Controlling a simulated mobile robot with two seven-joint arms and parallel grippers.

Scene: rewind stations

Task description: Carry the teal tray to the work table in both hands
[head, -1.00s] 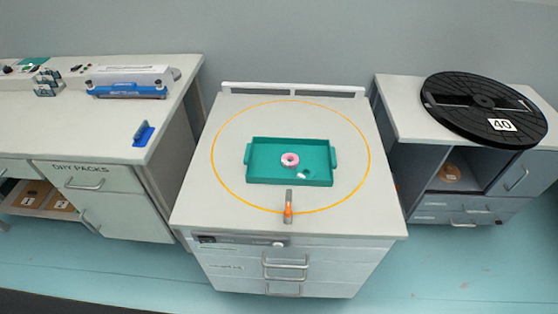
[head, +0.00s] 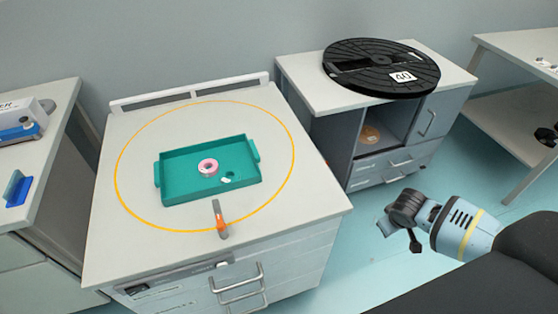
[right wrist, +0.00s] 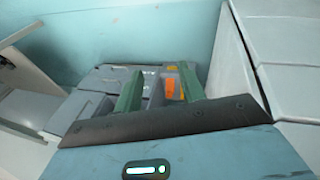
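The teal tray (head: 178,189) lies flat on the light grey top of a drawer cabinet (head: 120,245), inside an orange ring drawn on it. It has a handle on its left side and one on its right. In it are a pink and white ring-shaped roll (head: 208,167) and a small white piece (head: 226,181). My right gripper (head: 399,238) is low at the right in the head view, well apart from the tray. In the right wrist view its two green fingers (right wrist: 160,88) stand apart with nothing held between them. My left gripper is out of view.
A black reel marked 40 (head: 375,75) lies on the cabinet to the right. A bench with a blue holder (head: 18,190) is at left. Another table (head: 520,70) is at far right.

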